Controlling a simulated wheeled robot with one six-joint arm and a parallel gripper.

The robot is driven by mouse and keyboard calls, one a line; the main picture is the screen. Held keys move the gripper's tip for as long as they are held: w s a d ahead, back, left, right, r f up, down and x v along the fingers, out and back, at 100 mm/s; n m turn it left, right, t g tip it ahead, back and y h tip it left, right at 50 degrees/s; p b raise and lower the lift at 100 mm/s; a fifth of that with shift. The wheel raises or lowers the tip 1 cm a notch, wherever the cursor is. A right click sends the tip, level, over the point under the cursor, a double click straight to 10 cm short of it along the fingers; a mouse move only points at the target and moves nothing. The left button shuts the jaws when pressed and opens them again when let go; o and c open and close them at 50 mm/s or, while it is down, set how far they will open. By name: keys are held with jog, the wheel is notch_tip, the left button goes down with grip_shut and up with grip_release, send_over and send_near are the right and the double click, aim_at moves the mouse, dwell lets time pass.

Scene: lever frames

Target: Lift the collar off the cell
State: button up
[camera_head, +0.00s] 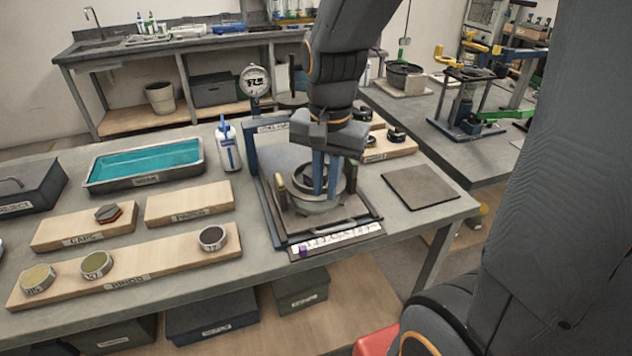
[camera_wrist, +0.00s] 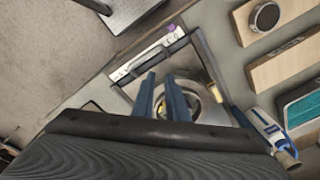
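The cell (camera_head: 318,208) is a round grey metal body on a dark framed stand on the bench. The collar (camera_head: 300,184) appears as a grey ring on top of it; its border with the cell is hard to make out. In the wrist view, round metal rims (camera_wrist: 208,90) show behind and beside my fingers. My gripper (camera_head: 326,196) points down over the cell, its two blue fingers reaching to the ring. In the wrist view the fingers (camera_wrist: 161,78) stand apart, with a gap between them. I see nothing clamped; contact with the collar is unclear.
A dial gauge (camera_head: 255,80) stands behind the stand, and a white-blue bottle (camera_head: 228,146) to its left. A teal-filled tray (camera_head: 145,164) and wooden boards (camera_head: 128,270) with small parts lie left. A dark flat plate (camera_head: 420,187) lies right. A label strip (camera_head: 338,240) edges the front.

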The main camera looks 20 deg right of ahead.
jog(key=w+r+m+b, duration=0.1)
jog(key=m, duration=0.2)
jog(key=w+m+b, duration=0.1)
jog(key=w+m, duration=0.1)
jog(key=m, duration=0.1)
jog(key=w+r+m+b, duration=0.1)
jog(key=m, duration=0.2)
jog(key=shift+w+a+r+m+g, duration=0.1)
jog(key=shift+w+r+m+g, duration=0.05)
jog(key=shift+r+m+g, duration=0.2)
jog(key=f+m, duration=0.2)
jog(key=f, duration=0.1)
jog(key=w+f+m, duration=0.1)
jog(key=f, duration=0.2)
jog(key=shift+w+f+m, duration=0.1)
jog(key=shift+m, duration=0.25)
grip_shut()
